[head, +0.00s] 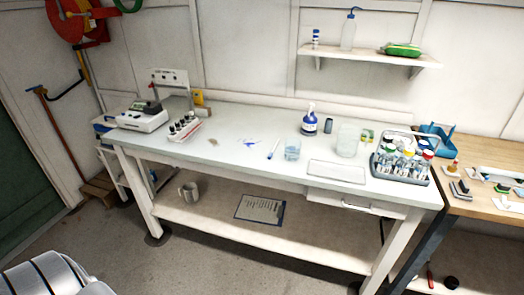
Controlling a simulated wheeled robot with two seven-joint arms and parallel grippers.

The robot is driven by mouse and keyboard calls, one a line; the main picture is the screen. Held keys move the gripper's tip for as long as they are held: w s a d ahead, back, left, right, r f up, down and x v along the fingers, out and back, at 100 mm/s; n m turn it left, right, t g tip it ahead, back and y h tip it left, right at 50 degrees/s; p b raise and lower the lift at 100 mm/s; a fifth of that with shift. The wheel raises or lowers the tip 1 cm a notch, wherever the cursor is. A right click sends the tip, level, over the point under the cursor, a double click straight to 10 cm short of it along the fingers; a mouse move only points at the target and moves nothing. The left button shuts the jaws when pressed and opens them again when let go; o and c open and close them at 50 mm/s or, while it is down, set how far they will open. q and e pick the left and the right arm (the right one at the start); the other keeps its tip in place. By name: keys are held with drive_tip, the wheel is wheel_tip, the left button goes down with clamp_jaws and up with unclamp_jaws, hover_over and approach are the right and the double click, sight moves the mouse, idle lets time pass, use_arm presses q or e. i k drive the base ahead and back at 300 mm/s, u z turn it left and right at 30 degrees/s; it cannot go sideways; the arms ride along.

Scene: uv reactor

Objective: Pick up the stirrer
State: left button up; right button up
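A thin blue-and-white stick (273,149), which may be the stirrer, lies on the white workbench (235,150). It is just left of a clear beaker with bluish contents (292,149) and appears apart from it. It is too small to tell for certain whether it is a stirrer or a pen. Neither of my grippers is in view.
A blue-labelled bottle (309,122), a larger clear beaker (347,141), a flat white tray (336,172) and a grey bottle carrier (405,179) stand to the right. A white instrument (143,119) stands at the left. The bench's front middle is mostly clear.

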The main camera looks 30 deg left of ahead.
sight(270, 156)
drive_tip(key=u, duration=0.45)
drive_tip(key=k, duration=0.55)
drive_tip(key=u, duration=0.75)
drive_tip(key=i, duration=1.95)
drive_tip(key=z, duration=0.75)
